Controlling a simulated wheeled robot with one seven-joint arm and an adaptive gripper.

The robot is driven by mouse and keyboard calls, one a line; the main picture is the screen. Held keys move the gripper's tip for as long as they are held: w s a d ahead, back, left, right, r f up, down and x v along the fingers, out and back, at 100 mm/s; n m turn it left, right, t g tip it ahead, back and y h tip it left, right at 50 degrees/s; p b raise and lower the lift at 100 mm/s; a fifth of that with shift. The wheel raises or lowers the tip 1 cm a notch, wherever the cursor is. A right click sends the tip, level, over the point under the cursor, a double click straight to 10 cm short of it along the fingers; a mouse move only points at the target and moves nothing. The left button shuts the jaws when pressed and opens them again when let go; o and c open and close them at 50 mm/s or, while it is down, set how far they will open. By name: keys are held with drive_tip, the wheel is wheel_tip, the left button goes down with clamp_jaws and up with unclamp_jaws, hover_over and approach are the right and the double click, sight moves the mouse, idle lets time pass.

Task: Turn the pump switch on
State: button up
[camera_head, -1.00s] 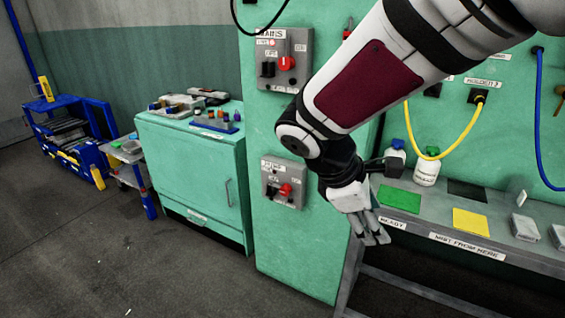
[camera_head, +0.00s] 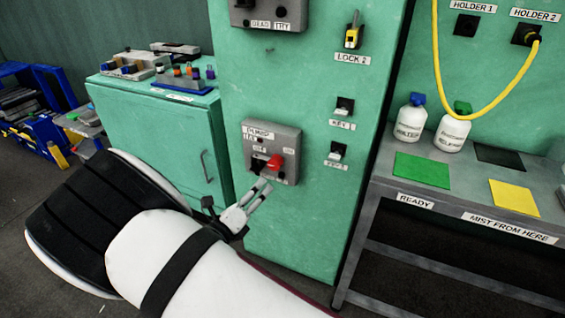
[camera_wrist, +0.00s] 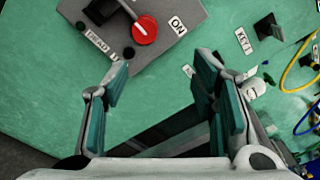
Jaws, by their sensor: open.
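The pump switch is a red knob (camera_head: 274,163) on a grey box (camera_head: 290,141) labelled PUMP, on the green cabinet front. In the wrist view the red knob (camera_wrist: 144,30) is at the top, with its handle pointing to the upper left, away from the ON label (camera_wrist: 177,25). My gripper (camera_head: 264,187) is just below the knob in the head view, with its fingers pointing up toward the box. In the wrist view my gripper (camera_wrist: 163,66) has its fingers spread wide and nothing between them. The knob lies beyond the fingertips, apart from them.
Another grey control box (camera_head: 268,12) is above, partly cut off. A yellow lock (camera_head: 353,35) and key switches (camera_head: 345,106) are on the cabinet to the right. A steel bench (camera_head: 470,190) with bottles stands at right. A lower green cabinet (camera_head: 160,140) is at left.

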sight(273, 166)
drive_tip(key=shift+n+t+y, duration=0.5)
drive_tip(key=shift+n, duration=0.3)
drive_tip(key=x, duration=0.4)
drive_tip(key=a+f+b+x, duration=0.1)
drive_tip(key=x, duration=0.4)
drive_tip(key=b+x, duration=0.1)
drive_tip(key=x, duration=0.3)
drive_tip(key=shift+w+f, duration=0.4)
drive_tip(key=shift+w, duration=0.25)
clamp_jaws()
